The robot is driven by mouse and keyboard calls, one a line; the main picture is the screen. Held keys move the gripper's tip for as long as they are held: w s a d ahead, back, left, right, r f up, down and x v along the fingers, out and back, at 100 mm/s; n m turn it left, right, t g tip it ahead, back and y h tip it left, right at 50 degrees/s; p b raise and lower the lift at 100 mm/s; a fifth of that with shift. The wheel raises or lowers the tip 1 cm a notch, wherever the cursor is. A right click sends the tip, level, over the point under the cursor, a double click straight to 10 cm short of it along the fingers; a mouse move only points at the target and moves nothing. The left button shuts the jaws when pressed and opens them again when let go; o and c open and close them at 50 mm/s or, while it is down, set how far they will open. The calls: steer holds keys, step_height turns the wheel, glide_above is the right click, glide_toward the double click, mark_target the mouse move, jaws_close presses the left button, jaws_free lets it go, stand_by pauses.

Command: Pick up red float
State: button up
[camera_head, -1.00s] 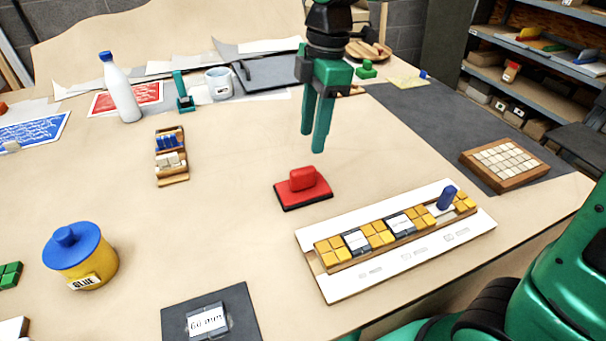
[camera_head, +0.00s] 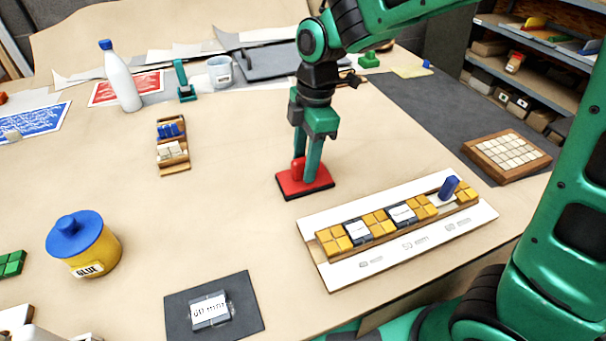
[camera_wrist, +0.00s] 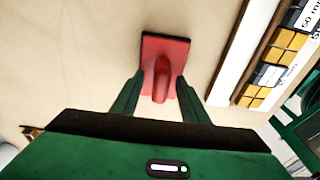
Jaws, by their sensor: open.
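The red float (camera_head: 318,184), a flat red plate with a dark base and a rounded red handle, lies flat on the table in the head view. My gripper (camera_head: 304,172) is lowered over it, with green fingers pointing down around the handle. In the wrist view, the float (camera_wrist: 178,50) lies ahead with its handle (camera_wrist: 161,80) between the two fingers of my gripper (camera_wrist: 155,92). The fingers are open, with a gap visible on each side of the handle. In the head view the near finger partly hides the handle.
A white board with a wooden tray of yellow tiles (camera_head: 375,226) and a blue peg (camera_head: 448,188) lies close to the right of the float. A glue pot (camera_head: 82,245), a white bottle (camera_head: 121,80) and a small tile rack (camera_head: 172,150) stand left. Table left of the float is clear.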

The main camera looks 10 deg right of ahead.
mark_target(303, 158)
steer(key=shift+f, duration=0.15)
jaws_close()
step_height(303, 158, up, 4)
steer(key=shift+f, duration=0.1)
steer(key=s+a+r, duration=0.7)
steer(key=s, duration=0.2)
steer(key=shift+s+r, duration=0.15)
steer(key=shift+a, duration=0.1)
